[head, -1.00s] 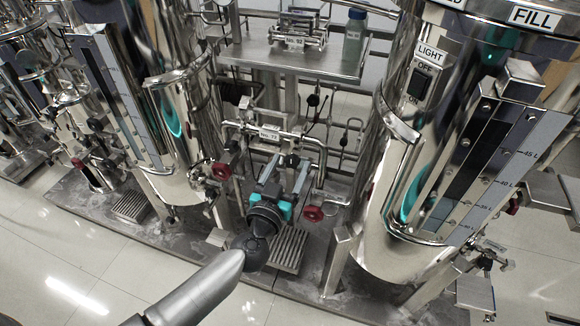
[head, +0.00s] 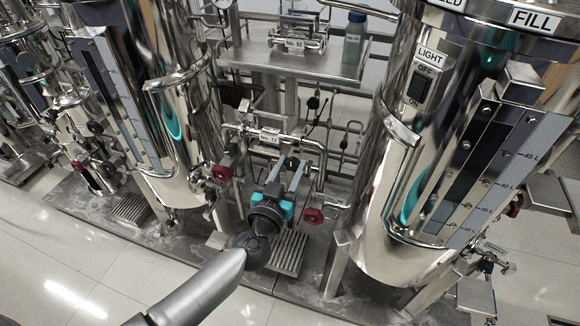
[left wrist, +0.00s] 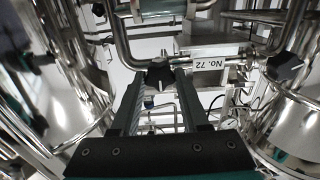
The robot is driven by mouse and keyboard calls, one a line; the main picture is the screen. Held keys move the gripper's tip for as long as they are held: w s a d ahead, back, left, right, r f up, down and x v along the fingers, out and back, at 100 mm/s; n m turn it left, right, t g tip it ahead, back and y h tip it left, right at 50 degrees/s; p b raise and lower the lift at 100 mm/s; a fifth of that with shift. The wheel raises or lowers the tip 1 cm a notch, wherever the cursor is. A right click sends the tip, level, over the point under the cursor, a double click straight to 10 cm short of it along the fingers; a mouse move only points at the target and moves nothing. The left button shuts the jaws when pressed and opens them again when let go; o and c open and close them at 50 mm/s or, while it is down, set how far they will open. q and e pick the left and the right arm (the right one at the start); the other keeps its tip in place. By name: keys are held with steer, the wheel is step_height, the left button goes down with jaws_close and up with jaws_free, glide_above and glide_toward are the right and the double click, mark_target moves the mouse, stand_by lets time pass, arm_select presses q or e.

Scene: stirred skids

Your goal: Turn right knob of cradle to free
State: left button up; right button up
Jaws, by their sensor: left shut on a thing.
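The cradle's pipework carries a small white label reading No. 72 (left wrist: 208,64), which also shows in the head view (head: 269,138). My left gripper (head: 287,170) has teal parts and reaches in from below. Its two dark fingers are closed around a black knob (left wrist: 160,74), beside the label. The knob also shows small at the fingertips in the head view (head: 293,162). Another black knob (left wrist: 286,66) sits to the right of the label in the left wrist view, apart from the fingers. The knob's exact turn is too small to tell. My right gripper is not in view.
Shiny steel tanks stand close on the left (head: 165,110) and right (head: 375,225). Red valve handles (head: 313,216) (head: 221,173) flank my left gripper. A steel shelf (head: 270,55) with a bottle (head: 355,40) is behind. Open tiled floor (head: 95,265) lies at the lower left.

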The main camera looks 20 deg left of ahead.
arm_select(q)
jaws_close()
